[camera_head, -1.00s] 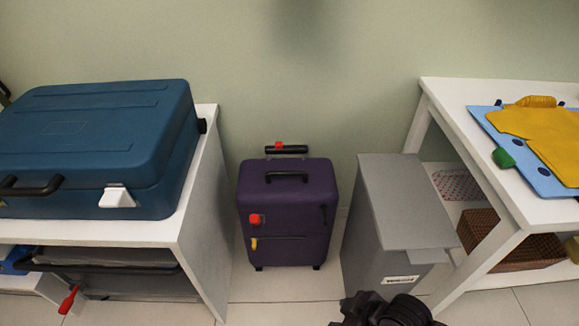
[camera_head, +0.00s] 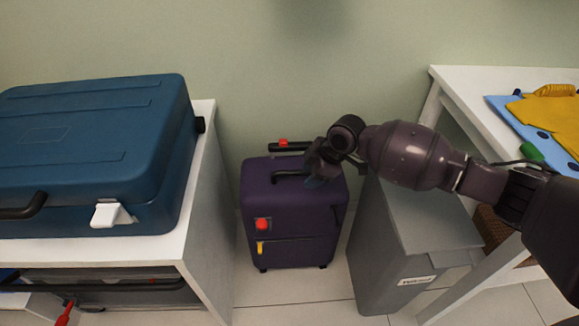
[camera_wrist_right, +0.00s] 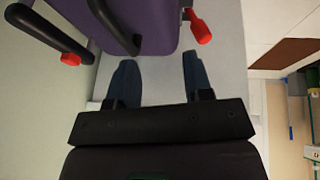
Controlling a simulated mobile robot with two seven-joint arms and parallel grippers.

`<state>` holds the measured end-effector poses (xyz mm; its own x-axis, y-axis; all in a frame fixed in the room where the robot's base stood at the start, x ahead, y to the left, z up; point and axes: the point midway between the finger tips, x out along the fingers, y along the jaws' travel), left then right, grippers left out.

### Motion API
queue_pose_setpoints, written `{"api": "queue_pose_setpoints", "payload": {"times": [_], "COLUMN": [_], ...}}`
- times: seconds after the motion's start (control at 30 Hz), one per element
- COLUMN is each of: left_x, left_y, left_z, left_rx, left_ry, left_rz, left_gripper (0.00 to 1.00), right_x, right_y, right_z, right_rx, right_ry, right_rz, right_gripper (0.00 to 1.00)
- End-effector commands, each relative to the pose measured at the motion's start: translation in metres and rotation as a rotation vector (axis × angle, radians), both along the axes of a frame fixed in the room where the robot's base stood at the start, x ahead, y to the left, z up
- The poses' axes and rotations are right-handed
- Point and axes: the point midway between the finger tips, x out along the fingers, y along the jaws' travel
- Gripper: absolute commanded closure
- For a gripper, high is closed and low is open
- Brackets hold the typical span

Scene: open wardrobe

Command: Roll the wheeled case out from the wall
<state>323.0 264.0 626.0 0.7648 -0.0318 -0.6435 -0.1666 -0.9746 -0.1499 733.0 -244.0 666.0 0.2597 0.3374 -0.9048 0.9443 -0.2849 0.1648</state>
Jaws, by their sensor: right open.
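The purple wheeled case (camera_head: 290,222) stands upright on the floor by the green wall. Its black pull handle with a red button (camera_head: 287,145) sticks up at the back, and a black carry handle (camera_head: 288,176) is on its top. My right gripper (camera_head: 314,172) is above the right part of the case's top and hides some of it. In the right wrist view, my right gripper (camera_wrist_right: 158,75) has its two fingers apart with nothing between them. The case (camera_wrist_right: 155,25) lies beyond the fingertips there, with the pull handle (camera_wrist_right: 50,32) at upper left. My left gripper is not in view.
A white shelf unit (camera_head: 205,215) with a blue case (camera_head: 95,140) on it stands close on the left. A grey bin (camera_head: 400,250) stands close on the right, beside a white table (camera_head: 455,90). Open tiled floor (camera_head: 290,300) lies in front of the case.

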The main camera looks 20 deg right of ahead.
Motion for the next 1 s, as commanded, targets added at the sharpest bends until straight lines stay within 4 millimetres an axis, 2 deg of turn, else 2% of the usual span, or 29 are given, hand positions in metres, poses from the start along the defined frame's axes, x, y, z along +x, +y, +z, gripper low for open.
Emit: {"api": "queue_pose_setpoints", "payload": {"times": [0.03, 0.1, 0.23, 0.33, 0.47, 0.8, 1.0], "left_x": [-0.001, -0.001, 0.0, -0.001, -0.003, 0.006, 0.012], "left_y": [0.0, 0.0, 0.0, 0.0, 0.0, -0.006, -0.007], "left_z": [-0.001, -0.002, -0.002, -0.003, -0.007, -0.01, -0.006], "left_rx": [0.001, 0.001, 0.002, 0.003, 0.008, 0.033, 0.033], "left_ry": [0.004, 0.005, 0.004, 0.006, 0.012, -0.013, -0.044], "left_rz": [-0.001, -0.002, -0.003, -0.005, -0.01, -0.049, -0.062], "left_gripper": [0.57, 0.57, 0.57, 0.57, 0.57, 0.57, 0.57], "right_x": [0.013, 0.026, 0.038, 0.041, 0.044, 0.058, 0.066], "right_y": [-0.007, -0.014, -0.021, -0.021, -0.017, 0.001, 0.009], "right_z": [0.01, 0.021, 0.034, 0.033, 0.02, -0.036, -0.055], "right_rx": [-0.012, -0.018, -0.025, -0.025, -0.024, -0.025, -0.024], "right_ry": [-0.008, -0.015, -0.022, -0.021, -0.018, -0.014, -0.018], "right_rz": [0.004, 0.006, 0.01, 0.01, 0.011, 0.011, 0.01], "right_gripper": [0.54, 0.54, 0.54, 0.54, 0.54, 0.54, 0.54]}}
